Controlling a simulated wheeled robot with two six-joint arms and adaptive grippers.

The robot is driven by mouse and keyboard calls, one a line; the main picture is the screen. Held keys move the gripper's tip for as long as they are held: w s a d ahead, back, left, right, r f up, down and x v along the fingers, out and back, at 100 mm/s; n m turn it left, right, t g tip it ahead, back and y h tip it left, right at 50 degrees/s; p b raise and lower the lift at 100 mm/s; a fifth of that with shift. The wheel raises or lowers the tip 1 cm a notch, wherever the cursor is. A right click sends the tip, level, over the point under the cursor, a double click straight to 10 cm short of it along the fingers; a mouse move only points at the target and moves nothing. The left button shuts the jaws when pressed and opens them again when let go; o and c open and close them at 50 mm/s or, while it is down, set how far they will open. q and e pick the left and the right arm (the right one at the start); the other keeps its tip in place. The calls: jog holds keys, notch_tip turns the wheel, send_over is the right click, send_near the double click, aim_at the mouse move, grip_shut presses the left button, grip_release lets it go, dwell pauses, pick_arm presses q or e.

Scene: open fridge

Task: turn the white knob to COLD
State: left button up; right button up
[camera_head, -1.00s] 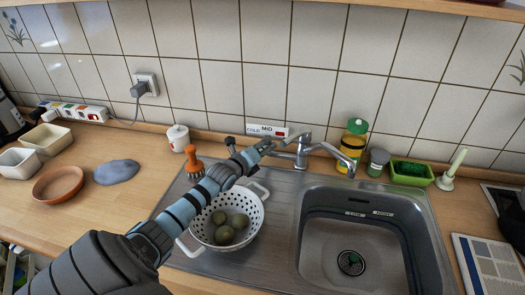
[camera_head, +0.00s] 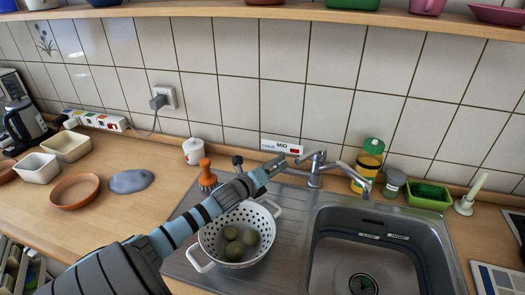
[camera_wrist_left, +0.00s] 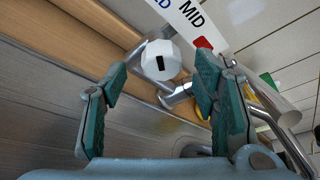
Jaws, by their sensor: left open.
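The white knob (camera_wrist_left: 161,60) is faceted and has a short black mark on its face. It shows in the left wrist view, in front of the metal tap fitting, just below the label (camera_wrist_left: 190,22) that reads MID. My left gripper (camera_wrist_left: 163,82) is open; its two teal-padded fingers are apart, with the knob in the gap between their tips in the picture. I cannot tell whether they touch it. In the head view my left gripper (camera_head: 274,167) reaches just below the COLD/MID label (camera_head: 281,147), beside the tap (camera_head: 317,168), and the knob is hidden there. My right gripper is not in view.
A white colander (camera_head: 208,246) with several round olive-coloured items stands under my left arm. An orange-handled brush (camera_head: 206,176) is left of the gripper. The sink (camera_head: 395,215), a yellow bottle (camera_head: 367,165) and a green tray (camera_head: 428,195) are to the right.

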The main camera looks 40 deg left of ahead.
pick_arm(q)
jog(key=v, duration=0.8)
jog(key=shift+s, duration=0.25)
